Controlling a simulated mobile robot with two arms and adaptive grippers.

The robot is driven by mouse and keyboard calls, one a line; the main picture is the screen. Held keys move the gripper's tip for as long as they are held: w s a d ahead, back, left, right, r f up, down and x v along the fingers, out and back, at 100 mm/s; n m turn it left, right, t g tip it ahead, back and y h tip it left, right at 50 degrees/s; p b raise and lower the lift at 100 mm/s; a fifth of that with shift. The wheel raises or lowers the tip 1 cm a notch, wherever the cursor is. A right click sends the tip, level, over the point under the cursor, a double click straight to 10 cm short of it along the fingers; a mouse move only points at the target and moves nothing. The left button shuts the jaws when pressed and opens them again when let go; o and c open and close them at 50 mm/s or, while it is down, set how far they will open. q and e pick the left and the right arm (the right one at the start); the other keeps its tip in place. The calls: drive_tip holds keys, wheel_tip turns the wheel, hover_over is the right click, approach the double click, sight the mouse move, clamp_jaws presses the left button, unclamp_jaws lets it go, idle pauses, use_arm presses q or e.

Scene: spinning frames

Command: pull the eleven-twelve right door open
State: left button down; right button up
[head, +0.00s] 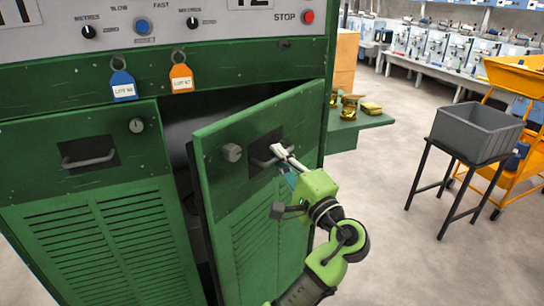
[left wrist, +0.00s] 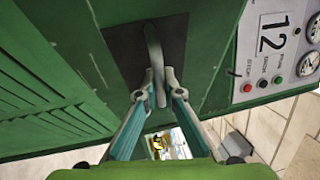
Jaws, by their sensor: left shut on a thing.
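The eleven-twelve right door (head: 228,195) is a green louvred panel. It stands partly open, its left edge swung out from the green cabinet and a dark gap behind it. Its grey bar handle (head: 261,162) sits in a dark recess, beside a round grey knob (head: 232,152). My left gripper (head: 281,152) is shut on the handle; its fingers cover part of it. In the left wrist view, the fingertips (left wrist: 154,88) close around the lower end of the handle (left wrist: 153,50). My right gripper is not in view.
The left door (head: 90,200) is shut. A blue tag (head: 123,86) and an orange tag (head: 181,78) hang above the doors. A green side shelf (head: 360,124) with yellow spools is at the cabinet's right. A grey bin (head: 475,130) on a black stand is farther right, with clear floor between.

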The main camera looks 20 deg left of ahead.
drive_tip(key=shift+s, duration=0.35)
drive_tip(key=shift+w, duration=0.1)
use_arm(q)
drive_tip(key=c, duration=2.2)
unclamp_jaws()
drive_tip(key=shift+o, duration=0.2)
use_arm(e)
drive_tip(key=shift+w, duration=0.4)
